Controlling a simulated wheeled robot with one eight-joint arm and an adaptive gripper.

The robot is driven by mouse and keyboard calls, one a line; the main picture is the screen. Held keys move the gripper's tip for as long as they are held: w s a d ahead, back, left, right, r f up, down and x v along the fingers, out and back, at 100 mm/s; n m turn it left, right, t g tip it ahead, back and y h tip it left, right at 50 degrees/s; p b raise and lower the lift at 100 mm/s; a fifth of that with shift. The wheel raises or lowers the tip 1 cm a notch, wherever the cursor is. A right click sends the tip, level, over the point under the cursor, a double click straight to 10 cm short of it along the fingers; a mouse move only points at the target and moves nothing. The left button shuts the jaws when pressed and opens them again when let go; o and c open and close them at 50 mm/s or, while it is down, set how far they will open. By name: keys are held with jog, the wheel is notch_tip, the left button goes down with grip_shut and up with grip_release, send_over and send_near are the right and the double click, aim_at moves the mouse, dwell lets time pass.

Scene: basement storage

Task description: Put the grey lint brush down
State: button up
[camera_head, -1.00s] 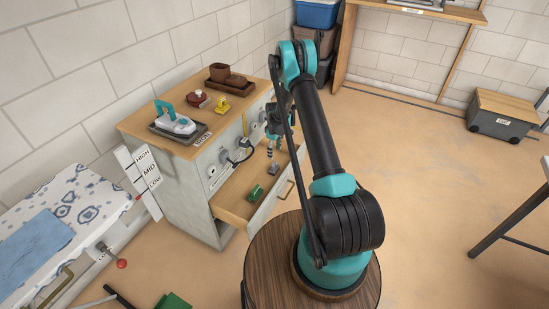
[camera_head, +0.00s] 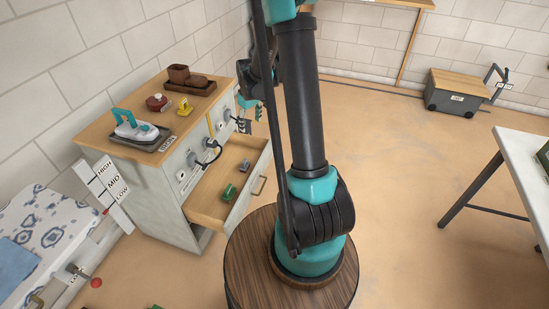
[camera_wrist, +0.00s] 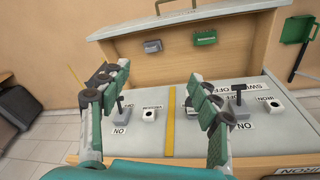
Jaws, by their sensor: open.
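The grey lint brush (camera_head: 244,166) lies in the open drawer (camera_head: 207,207) of the cabinet, towards its far end. It also shows in the wrist view (camera_wrist: 153,46), beside a green object (camera_wrist: 206,39) that lies apart from it in the drawer. My gripper (camera_head: 250,108) is open and empty, raised above the drawer near the cabinet's front. In the wrist view its two fingers (camera_wrist: 158,76) are spread wide, with nothing between them. The brush is clear of both fingers.
Knobs and switches sit on the cabinet front (camera_head: 185,178) by my gripper. On the cabinet top are an iron (camera_head: 130,128) on a tray, a red object (camera_head: 157,102), a yellow object (camera_head: 185,107) and brown containers (camera_head: 190,82).

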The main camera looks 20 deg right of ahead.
jog(key=s+d+r+m+t, duration=0.1)
jog(key=s+r+m, duration=0.1)
jog(key=s, duration=1.2)
jog(key=s+r+m+t, duration=0.1)
jog(key=s+r+m, duration=0.2)
jog(key=s, duration=1.1)
jog(key=shift+d+r+m, duration=0.25)
jog(key=shift+d+m, duration=0.1)
jog(key=shift+m, duration=0.15)
jog(key=shift+c, duration=0.5)
